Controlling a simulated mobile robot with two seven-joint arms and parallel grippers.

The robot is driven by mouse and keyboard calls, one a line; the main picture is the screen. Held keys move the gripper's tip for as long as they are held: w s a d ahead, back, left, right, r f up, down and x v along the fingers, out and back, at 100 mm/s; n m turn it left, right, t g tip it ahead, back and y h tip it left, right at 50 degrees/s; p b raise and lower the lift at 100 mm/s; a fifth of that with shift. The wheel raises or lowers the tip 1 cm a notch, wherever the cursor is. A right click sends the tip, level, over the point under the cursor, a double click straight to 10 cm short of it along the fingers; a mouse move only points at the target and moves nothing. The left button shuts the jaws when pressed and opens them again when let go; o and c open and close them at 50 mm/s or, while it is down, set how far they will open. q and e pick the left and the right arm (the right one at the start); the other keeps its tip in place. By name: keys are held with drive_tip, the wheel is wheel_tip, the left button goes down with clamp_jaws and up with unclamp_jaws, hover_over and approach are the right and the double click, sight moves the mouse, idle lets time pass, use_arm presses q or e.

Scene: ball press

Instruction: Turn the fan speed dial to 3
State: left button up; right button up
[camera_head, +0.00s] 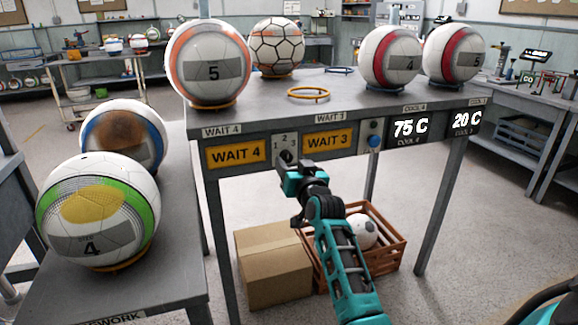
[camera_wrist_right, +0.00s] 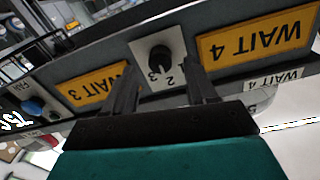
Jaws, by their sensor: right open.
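The dial (camera_head: 286,156) is a dark knob on a white plate marked 1, 2 and 3, on the table's front edge between the WAIT 4 and WAIT 3 signs. In the right wrist view the dial (camera_wrist_right: 160,58) appears upside down, with its numbers below it. My right gripper (camera_head: 292,166) is at the plate in the head view and covers part of the knob. In the right wrist view its open fingers (camera_wrist_right: 162,72) lie to either side of the dial plate's lower part. I cannot tell whether they touch the knob or which number it points to. My left gripper is out of view.
A blue button (camera_head: 374,140) sits to the right of the WAIT 3 sign (camera_head: 330,140). Several balls stand on the table (camera_head: 330,85) above. A cardboard box (camera_head: 272,265) and a wooden crate (camera_head: 385,258) holding a ball are on the floor below. A rework bench (camera_head: 180,260) is at left.

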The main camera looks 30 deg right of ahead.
sight(286, 157)
drive_tip(key=x, duration=0.2)
drive_tip(key=shift+w+d+b, duration=0.1)
drive_tip(key=shift+w+b, duration=0.2)
drive_tip(key=shift+w, duration=0.2)
drive_tip(key=c, duration=1.1)
drive_tip(key=shift+o, duration=0.2)
